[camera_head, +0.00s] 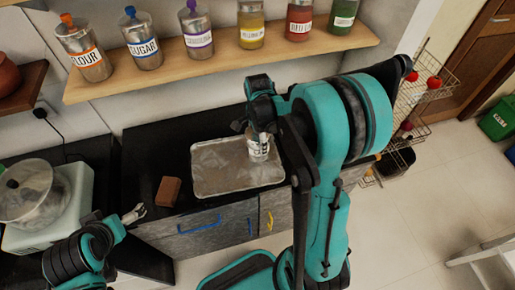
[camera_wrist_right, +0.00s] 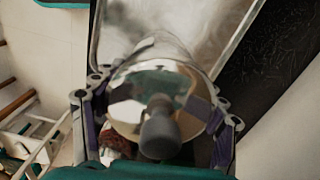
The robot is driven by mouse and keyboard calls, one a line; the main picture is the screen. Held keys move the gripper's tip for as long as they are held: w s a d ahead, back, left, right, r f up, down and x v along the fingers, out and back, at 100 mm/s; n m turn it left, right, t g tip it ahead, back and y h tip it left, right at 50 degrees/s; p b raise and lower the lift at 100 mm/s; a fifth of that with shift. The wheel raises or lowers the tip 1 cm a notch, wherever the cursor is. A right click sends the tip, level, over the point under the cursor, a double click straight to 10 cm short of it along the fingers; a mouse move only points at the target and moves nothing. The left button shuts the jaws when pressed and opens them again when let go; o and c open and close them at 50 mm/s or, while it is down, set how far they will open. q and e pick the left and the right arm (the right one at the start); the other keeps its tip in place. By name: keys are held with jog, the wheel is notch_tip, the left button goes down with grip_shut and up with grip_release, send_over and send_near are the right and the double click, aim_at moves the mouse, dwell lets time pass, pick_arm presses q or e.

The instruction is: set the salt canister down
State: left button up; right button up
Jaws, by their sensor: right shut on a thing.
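The salt canister (camera_head: 258,150) is a small clear jar with a white label. In the head view it is upright, over the right part of a metal tray (camera_head: 210,182). My right gripper (camera_head: 260,135) is shut on it from above. In the right wrist view the canister's shiny lid and dark knob (camera_wrist_right: 160,130) sit between the two fingers. Whether its base touches the tray cannot be told. My left gripper (camera_head: 134,214) is at lower left, apart from the canister, near the counter's front edge; its opening is unclear.
A brown block (camera_head: 168,191) lies left of the tray on the black counter (camera_head: 150,145). A wooden shelf (camera_head: 200,62) above holds several labelled canisters. A pot (camera_head: 30,190) stands on a pale green appliance at left. A wire rack (camera_head: 425,95) is at right.

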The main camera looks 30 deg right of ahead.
jog(key=shift+w+f+b, duration=0.15)
jog(key=shift+f+b, duration=0.7)
jog(key=shift+f, duration=1.25)
jog(key=o, duration=1.9)
jog(key=shift+f, duration=0.1)
jog(key=shift+c, duration=0.2)
